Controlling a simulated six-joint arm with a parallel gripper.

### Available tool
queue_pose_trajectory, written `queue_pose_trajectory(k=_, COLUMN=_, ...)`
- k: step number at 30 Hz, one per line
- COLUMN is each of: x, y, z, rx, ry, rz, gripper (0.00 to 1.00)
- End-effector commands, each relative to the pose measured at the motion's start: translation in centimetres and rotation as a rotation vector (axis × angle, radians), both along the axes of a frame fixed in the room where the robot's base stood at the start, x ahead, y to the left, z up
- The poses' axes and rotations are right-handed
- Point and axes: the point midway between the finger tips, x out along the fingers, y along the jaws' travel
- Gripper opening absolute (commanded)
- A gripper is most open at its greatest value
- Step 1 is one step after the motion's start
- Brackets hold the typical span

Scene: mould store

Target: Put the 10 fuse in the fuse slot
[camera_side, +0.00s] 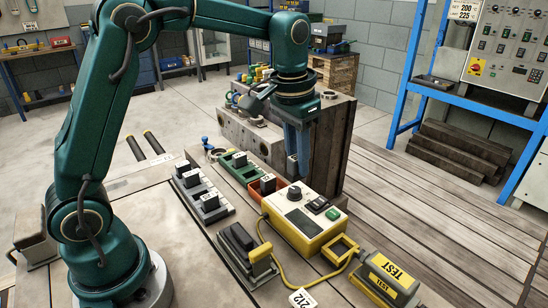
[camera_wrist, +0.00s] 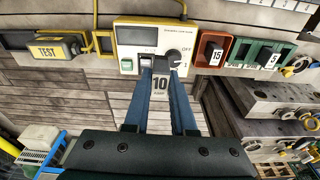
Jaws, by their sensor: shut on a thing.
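The 10 fuse (camera_wrist: 160,84), dark with a pale label reading 10 AMP, is between the blue fingers of my gripper (camera_wrist: 160,72) in the wrist view. The tester box (camera_wrist: 125,30) has a dial, a green button and dark recesses, partly covered by the fuse in the wrist view. I cannot tell which opening is the fuse slot. An orange holder (camera_wrist: 229,50) bears a 15 fuse (camera_wrist: 213,54); a green holder (camera_wrist: 247,50) bears a 5 fuse (camera_wrist: 267,58).
A grey strip with several black fuses (camera_side: 218,211) lies left of the tester. A black block with a yellow handle (camera_side: 263,255) and a yellow TEST piece (camera_side: 388,277) are in front. The tall mould block (camera_side: 340,150) stands close to my gripper.

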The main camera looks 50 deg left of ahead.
Motion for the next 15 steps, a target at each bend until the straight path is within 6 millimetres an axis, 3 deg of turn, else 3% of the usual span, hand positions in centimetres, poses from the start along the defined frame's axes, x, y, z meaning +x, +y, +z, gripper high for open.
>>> queue_pose_trajectory(k=5, x=-0.3, y=0.2, z=-0.6, rx=0.008, ry=-0.003, rz=-0.154, gripper=0.00)
queue_pose_trajectory(k=7, x=-0.7, y=1.2, z=-1.2, rx=0.009, ry=0.001, rz=-0.207, gripper=0.00)
queue_pose_trajectory(k=15, x=-4.2, y=8.6, z=-3.0, rx=0.007, ry=0.007, rz=-0.267, gripper=0.00)
